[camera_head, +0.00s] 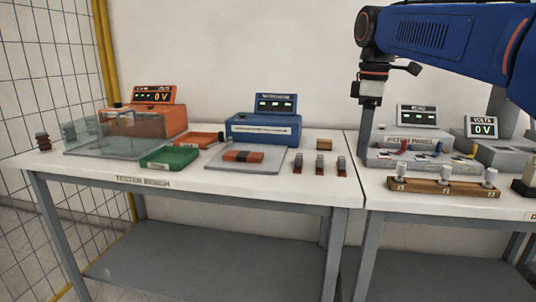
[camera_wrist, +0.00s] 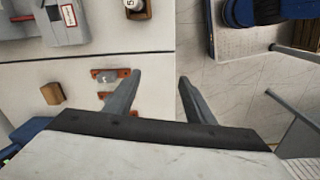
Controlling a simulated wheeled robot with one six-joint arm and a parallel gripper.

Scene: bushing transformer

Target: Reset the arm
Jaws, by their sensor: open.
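My blue arm (camera_head: 430,35) reaches in from the upper right in the head view. My gripper (camera_head: 366,158) hangs down from its end, over the gap between the two benches and in front of the wall. In the wrist view my gripper (camera_wrist: 160,80) has its two grey fingers spread apart, with nothing between them. Small brown-red blocks with grey tops (camera_wrist: 112,75) lie on the bench beside the left finger. In the head view my fingers partly cover the left end of the grey panel unit (camera_head: 425,160).
The left bench (camera_head: 120,172) bears an orange meter (camera_head: 152,120), a blue meter (camera_head: 262,128), a clear cover (camera_head: 100,145), a green block (camera_head: 170,158) and small upright pieces (camera_head: 320,165). The right bench bears a wooden rack (camera_head: 440,187) with white-topped pieces. A wire fence (camera_head: 50,80) stands left.

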